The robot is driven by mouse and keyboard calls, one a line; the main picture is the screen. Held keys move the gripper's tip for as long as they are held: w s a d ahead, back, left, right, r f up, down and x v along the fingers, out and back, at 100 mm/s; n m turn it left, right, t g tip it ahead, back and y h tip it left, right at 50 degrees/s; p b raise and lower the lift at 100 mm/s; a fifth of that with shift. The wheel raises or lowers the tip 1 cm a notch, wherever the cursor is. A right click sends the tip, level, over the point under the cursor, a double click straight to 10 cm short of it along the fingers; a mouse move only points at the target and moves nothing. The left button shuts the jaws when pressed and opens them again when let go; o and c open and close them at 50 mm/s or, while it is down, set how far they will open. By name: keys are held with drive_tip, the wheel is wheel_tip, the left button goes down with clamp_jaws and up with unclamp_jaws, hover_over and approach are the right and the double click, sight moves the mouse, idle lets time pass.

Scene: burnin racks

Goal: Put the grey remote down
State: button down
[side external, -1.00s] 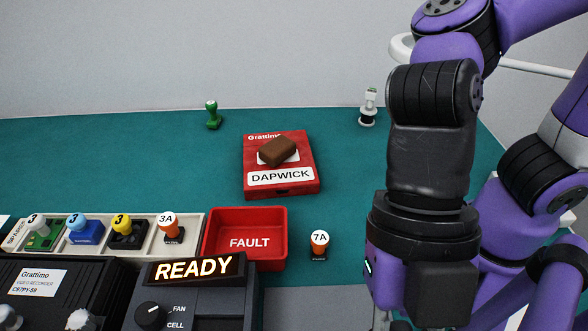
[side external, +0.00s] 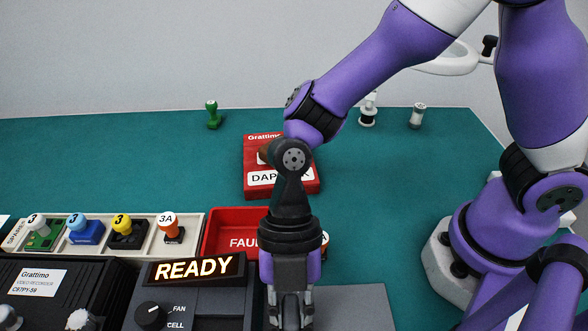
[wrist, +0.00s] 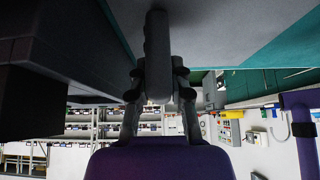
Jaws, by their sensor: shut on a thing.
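My gripper (side external: 290,318) points down at the bottom edge of the side view, just right of the black unit with the READY sign (side external: 200,268). In the wrist view, my gripper's two fingers (wrist: 159,90) are shut on a long dark grey thing, which I take to be the grey remote (wrist: 158,45). The remote lies lengthwise away from the wrist camera. I cannot make out the remote in the side view, and I cannot tell whether it touches the surface below. A grey flat area (side external: 355,305) shows right of the gripper.
The red FAULT tray (side external: 213,232) stands behind the gripper, partly hidden. A red DAPWICK box (side external: 309,186) with a brown block (side external: 263,151) on it is farther back. A light rack (side external: 192,240) of coloured plugs is left. The green mat (side external: 400,190) is mostly clear on the right.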

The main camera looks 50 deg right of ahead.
drive_tip(key=shift+f, duration=0.2)
drive_tip(key=c, duration=0.8)
unclamp_jaws()
drive_tip(key=shift+r, duration=0.15)
drive_tip(key=v, duration=1.2)
drive_tip(key=d+r+m+t+h, duration=0.1)
drive_tip(key=d+m+t, duration=0.2)
drive_tip(key=d+m, duration=0.4)
drive_tip(key=w+d+r+m+t+h, duration=0.1)
drive_tip(key=d+m+t+h, duration=0.1)
drive_tip(key=d+m, duration=0.5)
drive_tip(key=w+d+r+m+t+h, duration=0.1)
drive_tip(key=d+m+t, duration=0.4)
drive_tip(key=m, duration=0.8)
drive_tip(key=shift+d+r+h, duration=0.3)
drive_tip(key=shift+d+r, duration=0.3)
drive_tip(key=shift+d, duration=0.6)
